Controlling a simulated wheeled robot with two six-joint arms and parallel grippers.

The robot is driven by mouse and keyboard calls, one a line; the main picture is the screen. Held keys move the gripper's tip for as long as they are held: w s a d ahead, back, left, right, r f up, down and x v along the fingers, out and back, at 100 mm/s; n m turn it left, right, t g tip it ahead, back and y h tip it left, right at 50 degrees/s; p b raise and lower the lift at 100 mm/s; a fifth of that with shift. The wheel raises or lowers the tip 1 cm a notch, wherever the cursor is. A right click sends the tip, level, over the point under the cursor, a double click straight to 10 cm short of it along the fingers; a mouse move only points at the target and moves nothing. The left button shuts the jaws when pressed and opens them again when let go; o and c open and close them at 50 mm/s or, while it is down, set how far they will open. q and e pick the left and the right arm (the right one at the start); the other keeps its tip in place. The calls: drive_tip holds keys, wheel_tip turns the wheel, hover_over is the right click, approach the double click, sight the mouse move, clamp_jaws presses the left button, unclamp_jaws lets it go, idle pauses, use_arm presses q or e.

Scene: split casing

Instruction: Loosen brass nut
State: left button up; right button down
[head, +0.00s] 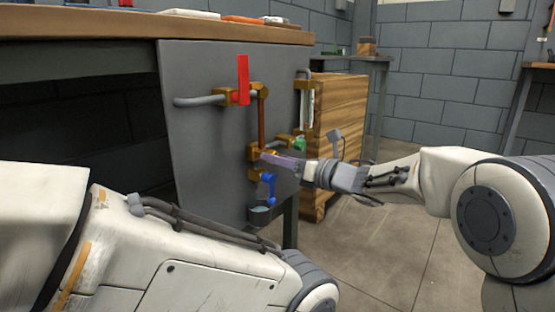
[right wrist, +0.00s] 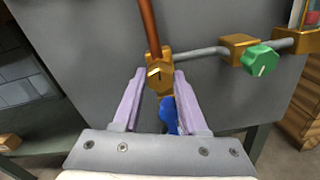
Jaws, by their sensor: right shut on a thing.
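The brass nut (right wrist: 158,74) sits at the lower end of a copper pipe (right wrist: 147,28) on a grey upright panel. The pipe also shows in the head view (head: 261,118). My right gripper (head: 266,158) reaches the panel from the right. In the right wrist view its two pale purple fingers (right wrist: 159,73) stand on either side of the nut, shut on it. A black mark shows on the nut's face. My left arm crosses the bottom of the head view, but its gripper is out of sight.
A blue valve handle (head: 268,186) hangs just below the nut, close to my fingers. A red lever (head: 243,80) stands above on the panel (head: 205,145). A green knob (right wrist: 260,60) sits to the right. A wooden cabinet (head: 340,110) stands behind, right of the panel.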

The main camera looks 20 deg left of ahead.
drive_tip(key=shift+f+n, duration=0.1)
drive_tip(key=shift+n, duration=0.4)
drive_tip(key=shift+c, duration=2.2)
unclamp_jaws()
drive_tip(key=shift+d, duration=0.15)
drive_tip(key=p+v, duration=0.4)
drive_tip(key=v, duration=0.6)
